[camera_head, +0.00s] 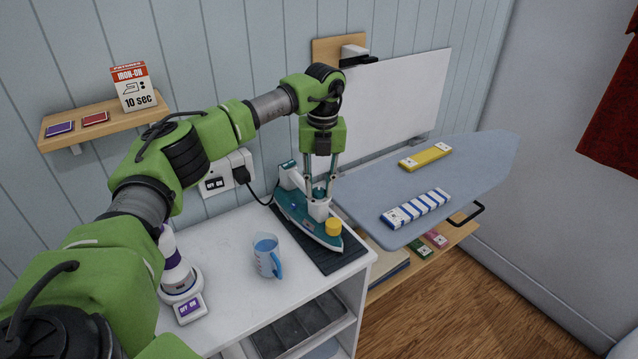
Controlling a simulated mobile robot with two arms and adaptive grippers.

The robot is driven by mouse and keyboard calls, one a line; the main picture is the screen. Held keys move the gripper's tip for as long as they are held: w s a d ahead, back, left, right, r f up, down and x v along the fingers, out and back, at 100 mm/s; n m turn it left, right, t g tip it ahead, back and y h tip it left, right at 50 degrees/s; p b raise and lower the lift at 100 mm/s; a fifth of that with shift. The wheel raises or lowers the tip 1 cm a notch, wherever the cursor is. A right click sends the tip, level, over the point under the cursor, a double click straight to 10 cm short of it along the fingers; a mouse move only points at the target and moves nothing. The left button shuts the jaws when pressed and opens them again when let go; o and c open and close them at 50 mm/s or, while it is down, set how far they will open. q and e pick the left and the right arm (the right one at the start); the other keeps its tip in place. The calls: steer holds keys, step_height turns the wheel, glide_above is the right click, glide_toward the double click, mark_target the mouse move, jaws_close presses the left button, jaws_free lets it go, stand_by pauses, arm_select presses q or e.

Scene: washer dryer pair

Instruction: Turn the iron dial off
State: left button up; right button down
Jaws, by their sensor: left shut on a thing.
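A teal and white iron (296,212) rests on a dark ribbed mat (335,262) on the white cabinet top. A yellow round knob (333,228) sits near its front end. A teal round dial (319,193) tops a white post on the iron. My left gripper (320,194) points straight down over the iron, its two fingers shut on the teal dial from either side. The fingers partly hide the dial, and I cannot read its setting. My right gripper is not in view.
A measuring cup (267,257) with blue liquid stands left of the iron. A white and purple device (181,279) stands further left. A black cord runs from the iron to a wall socket (226,175). The ironing board (440,178) is on the right, bearing yellow and striped blocks.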

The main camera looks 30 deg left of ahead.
arm_select(q)
steer(key=n, duration=0.4)
steer(key=shift+r+p, duration=0.1)
steer(key=shift+p, duration=0.3)
steer(key=shift+w+n+p, duration=0.1)
steer(key=shift+n+p, duration=0.2)
steer(key=shift+n, duration=1.5)
steer(key=o, duration=1.1)
steer(key=shift+o, duration=0.2)
